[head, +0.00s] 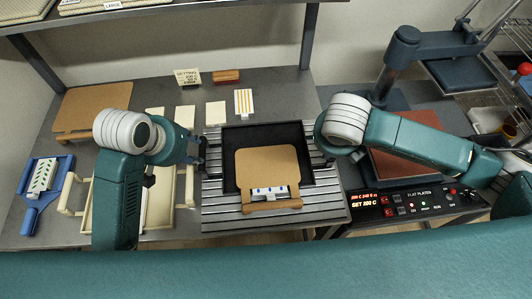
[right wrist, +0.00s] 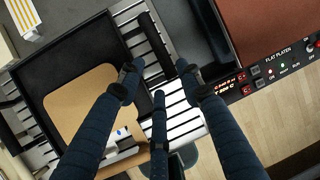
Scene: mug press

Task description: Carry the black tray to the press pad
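The black tray (head: 262,133) lies on a slatted metal rack in the middle of the table. A tan board with a white-and-blue piece at its front lies in it. The tray also shows in the right wrist view (right wrist: 82,50), with a black handle bar (right wrist: 152,42) along its right side. My right gripper (right wrist: 160,72) is open, its fingertips spread on either side of the handle's near end. My left gripper (head: 198,153) is at the tray's left side; its finger gap is unclear. The press pad (head: 405,143) is a flat reddish-brown plate to the right.
The press head (head: 455,72) stands swung up behind the pad. A control panel (head: 415,203) is in front of it. A cream frame (head: 160,215), a blue tool (head: 42,190) and a tan stand (head: 95,105) are at left. A shelf overhangs the back.

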